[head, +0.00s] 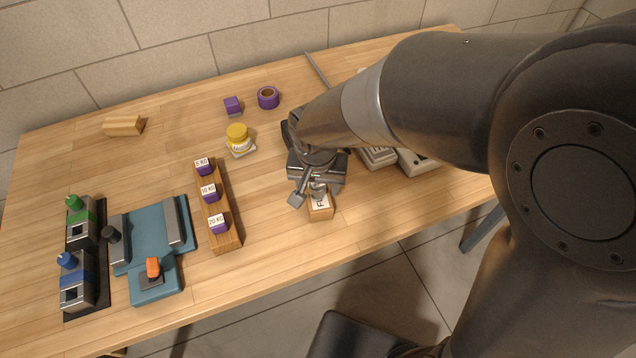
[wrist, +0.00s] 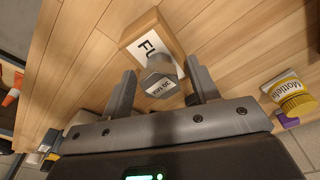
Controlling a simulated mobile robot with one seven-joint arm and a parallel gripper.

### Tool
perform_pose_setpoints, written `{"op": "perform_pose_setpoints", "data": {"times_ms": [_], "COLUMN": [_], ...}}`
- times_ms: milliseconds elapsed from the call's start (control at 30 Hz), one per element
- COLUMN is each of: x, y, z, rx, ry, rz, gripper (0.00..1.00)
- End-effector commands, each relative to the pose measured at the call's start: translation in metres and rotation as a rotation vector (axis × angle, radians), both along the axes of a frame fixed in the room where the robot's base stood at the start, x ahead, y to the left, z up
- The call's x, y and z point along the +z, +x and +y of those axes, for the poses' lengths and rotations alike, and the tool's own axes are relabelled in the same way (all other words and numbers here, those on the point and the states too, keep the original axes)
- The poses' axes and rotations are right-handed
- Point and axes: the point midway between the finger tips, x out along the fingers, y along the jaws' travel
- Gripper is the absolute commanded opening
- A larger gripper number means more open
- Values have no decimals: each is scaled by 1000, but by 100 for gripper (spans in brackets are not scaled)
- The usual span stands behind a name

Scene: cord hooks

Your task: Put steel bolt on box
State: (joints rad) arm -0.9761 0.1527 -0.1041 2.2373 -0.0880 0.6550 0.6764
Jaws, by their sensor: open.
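The steel bolt (wrist: 160,80) is grey with a hex head and a small white label. In the wrist view it is between my fingers and overlaps the edge of the box (wrist: 148,38). The box is light brown with a white label, partly hidden. In the head view the bolt (head: 318,190) shows at the top of the box (head: 320,211), near the table's front edge. It seems to stand on the box; the contact is hidden. My gripper (wrist: 161,67) is open, one finger on each side of the bolt. In the head view my gripper (head: 314,190) is directly over the box.
A wooden rack (head: 225,235) with purple weights stands left of my gripper. A yellow-lidded jar (head: 238,137), a purple cube (head: 232,106) and a purple tape roll (head: 268,97) are behind. A blue fixture (head: 150,235) is further left. Grey devices (head: 378,157) are at right.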

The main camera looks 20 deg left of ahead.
Motion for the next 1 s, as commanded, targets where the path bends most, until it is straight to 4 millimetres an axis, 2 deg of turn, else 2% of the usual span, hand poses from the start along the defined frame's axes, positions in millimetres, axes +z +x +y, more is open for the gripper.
{"op": "perform_pose_setpoints", "data": {"times_ms": [167, 267, 367, 700, 800, 1000], "x": [2, 9, 24, 95, 109, 122], "y": [0, 0, -2, -10, -12, -14], "z": [0, 0, 0, -3, -3, -4], "rx": [0, 0, 0, -1, 0, 0], "ry": [1, 2, 4, 3, 3, 1], "rz": [-1, -1, -2, -2, -2, 0], "gripper": [55, 55, 55, 55, 55, 55]}}
